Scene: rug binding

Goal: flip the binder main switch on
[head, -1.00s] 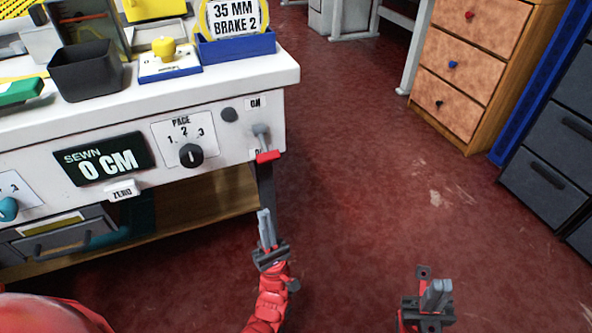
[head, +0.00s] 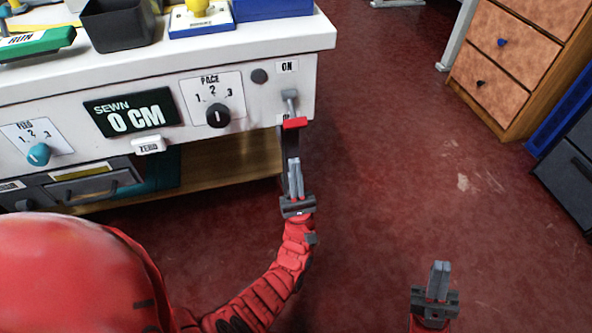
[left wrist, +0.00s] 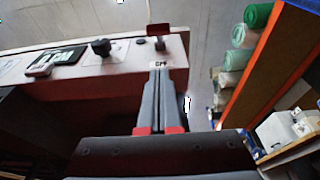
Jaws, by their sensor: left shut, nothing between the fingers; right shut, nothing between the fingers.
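The main switch is a grey lever with a red tip (head: 294,123) at the right end of the binder's white front panel. It points down, with an ON label (head: 288,67) above it and an OFF label, partly covered, behind the red tip. In the left wrist view the red tip (left wrist: 158,29) shows just beyond my fingers, with the OFF label (left wrist: 158,65) at their ends. My left gripper (head: 294,163) is shut and empty, just below the lever and seemingly apart from it. My right gripper (head: 440,266) is shut and empty over the floor at lower right.
A wooden drawer cabinet (head: 515,60) stands at far right. The red floor between is clear.

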